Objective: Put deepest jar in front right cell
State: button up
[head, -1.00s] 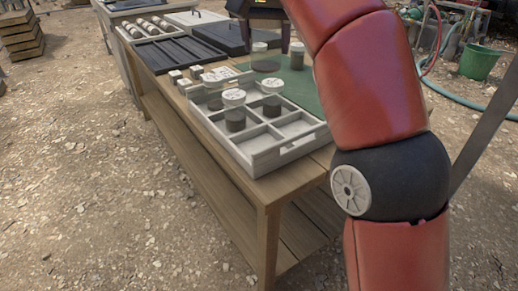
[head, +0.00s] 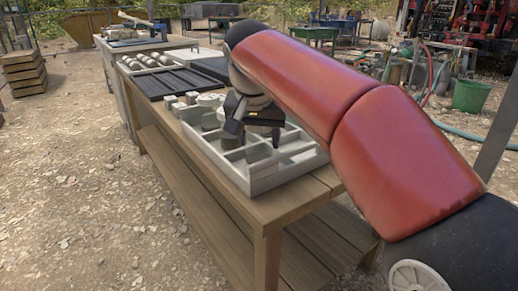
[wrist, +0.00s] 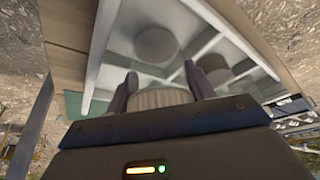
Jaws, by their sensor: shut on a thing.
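My gripper (head: 252,128) is over the pale grey divided tray (head: 252,187) on the wooden bench in the head view. It is shut on a jar; in the wrist view the jar's ridged pale lid (wrist: 160,98) sits between the two fingers. Past the fingers, in the wrist view, one round grey jar (wrist: 155,44) stands in a tray cell and a darker jar (wrist: 212,64) stands in another cell. In the head view a white-lidded jar (head: 211,99) shows left of my gripper. My arm and gripper hide much of the tray and the held jar's body.
A black slotted rack (head: 178,82) and small pale blocks (head: 180,102) lie beyond the tray on the bench (head: 262,215). The near bench corner is bare. A green bucket (head: 470,96) stands on the ground at right.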

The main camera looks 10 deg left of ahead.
jog(key=shift+f, duration=0.75)
jog(key=shift+f, duration=0.2)
jog(key=o, duration=1.1)
jog(key=shift+o, duration=0.2)
jog(key=p+v, duration=0.3)
jog(key=v, duration=0.9)
jog(key=shift+r, duration=0.2)
jog(key=shift+s, duration=0.1)
